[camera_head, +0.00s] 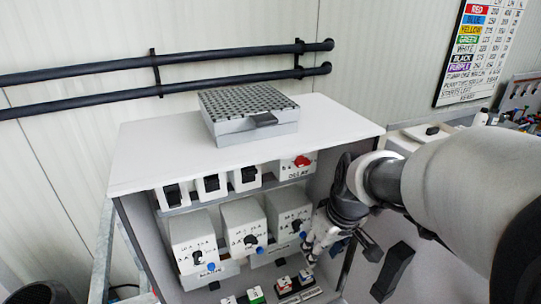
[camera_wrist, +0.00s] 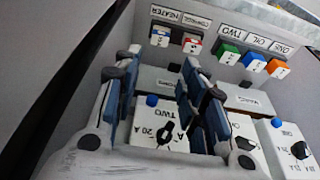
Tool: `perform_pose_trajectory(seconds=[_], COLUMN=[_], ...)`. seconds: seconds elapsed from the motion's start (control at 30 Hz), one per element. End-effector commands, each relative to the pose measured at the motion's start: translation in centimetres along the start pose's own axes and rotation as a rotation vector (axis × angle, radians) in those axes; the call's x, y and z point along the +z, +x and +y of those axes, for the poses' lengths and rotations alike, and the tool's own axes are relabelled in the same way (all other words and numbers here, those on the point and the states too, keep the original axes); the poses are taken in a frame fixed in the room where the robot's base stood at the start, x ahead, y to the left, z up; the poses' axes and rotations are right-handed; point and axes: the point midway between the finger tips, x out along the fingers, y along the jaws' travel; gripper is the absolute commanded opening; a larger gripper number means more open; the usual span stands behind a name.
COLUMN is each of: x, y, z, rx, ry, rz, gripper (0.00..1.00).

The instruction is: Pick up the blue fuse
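The blue fuse (camera_wrist: 252,60) shows in the wrist view at the upper right, in a row of coloured fuses between a green fuse (camera_wrist: 229,53) and an orange fuse (camera_wrist: 277,68). In the head view that row is at the bottom edge, and I cannot clearly make out the blue fuse there. My gripper (camera_wrist: 161,62) is open, with nothing between its fingers. In the wrist view the fingers are left of the blue fuse and apart from it. In the head view my gripper (camera_head: 314,247) is at the cabinet's right side.
The fuses are in an open cabinet (camera_head: 345,120) with breaker boxes (camera_head: 240,224) with knobs above them. A grey perforated box (camera_head: 228,131) sits on the cabinet top. The cabinet's right wall is close to my arm.

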Motion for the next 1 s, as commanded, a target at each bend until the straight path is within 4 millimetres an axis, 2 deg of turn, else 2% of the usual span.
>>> perform_pose_trajectory(seconds=[0.03, 0.1, 0.33, 0.43, 0.67, 0.9, 1.0], x=[0.2, 0.2, 0.2, 0.1, 0.2, 0.4, 0.3], y=[1.5, 3.1, 7.8, 9.1, 10.5, 14.2, 14.9], z=[-0.1, -0.1, -0.1, -0.1, 0.0, 0.0, 0.0], rx=[-0.003, -0.003, -0.002, -0.001, -0.001, -0.001, 0.000], ry=[0.000, 0.000, 0.000, 0.001, 0.000, 0.000, 0.000], rz=[-0.006, -0.006, -0.005, -0.003, -0.002, -0.003, -0.002], gripper=[0.38, 0.38, 0.38, 0.38, 0.38, 0.38, 0.38])
